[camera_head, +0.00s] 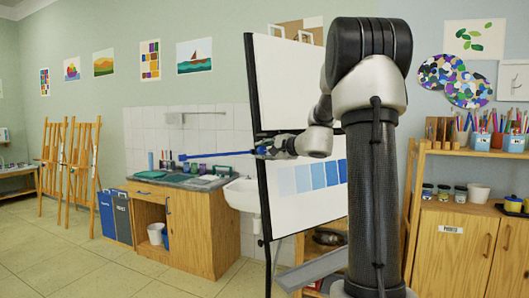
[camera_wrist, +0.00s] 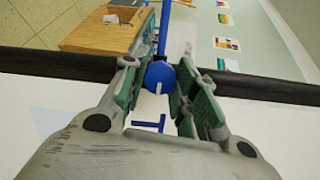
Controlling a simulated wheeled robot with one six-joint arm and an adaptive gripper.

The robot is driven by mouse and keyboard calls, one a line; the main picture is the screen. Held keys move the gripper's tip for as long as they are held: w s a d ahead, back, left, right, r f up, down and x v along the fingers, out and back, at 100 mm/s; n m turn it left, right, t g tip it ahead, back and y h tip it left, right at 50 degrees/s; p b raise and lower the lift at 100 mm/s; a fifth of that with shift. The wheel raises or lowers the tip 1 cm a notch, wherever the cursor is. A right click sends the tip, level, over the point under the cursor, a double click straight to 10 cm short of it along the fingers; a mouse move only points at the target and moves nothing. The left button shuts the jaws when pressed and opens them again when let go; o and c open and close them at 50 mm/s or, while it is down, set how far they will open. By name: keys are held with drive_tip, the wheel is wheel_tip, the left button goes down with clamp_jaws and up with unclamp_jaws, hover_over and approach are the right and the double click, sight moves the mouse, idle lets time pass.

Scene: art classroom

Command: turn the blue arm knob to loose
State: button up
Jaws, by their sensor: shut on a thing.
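The blue arm knob (camera_wrist: 160,77) is a round blue knob with a short white line on its face, at the black frame bar (camera_wrist: 60,65) of the board. My gripper (camera_wrist: 162,72) has its green-padded fingers on either side of the knob and is shut on it. The blue arm (camera_head: 215,154) extends left from there, nearly level. It also shows beyond the knob in the wrist view (camera_wrist: 164,32). Small blue marks (camera_wrist: 150,125) lie below the knob on the white surface.
The white board (camera_head: 290,85) with blue swatches (camera_head: 312,177) stands behind my arm. A sink (camera_head: 242,194) and wooden cabinet (camera_head: 200,235) are at its left. Shelves with jars (camera_head: 460,193) are at the right. The floor at the left front is clear.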

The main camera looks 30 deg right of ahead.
drive_tip(key=n+g, duration=0.1)
drive_tip(key=n, duration=0.4)
drive_tip(key=shift+a, duration=0.1)
drive_tip(key=shift+n+h, duration=0.3)
drive_tip(key=shift+n, duration=0.1)
idle(0.3)
drive_tip(key=o, duration=1)
drive_tip(key=shift+s, duration=0.15)
drive_tip(key=v, duration=1.1)
drive_tip(key=shift+s+r, duration=0.15)
drive_tip(key=shift+s, duration=0.2)
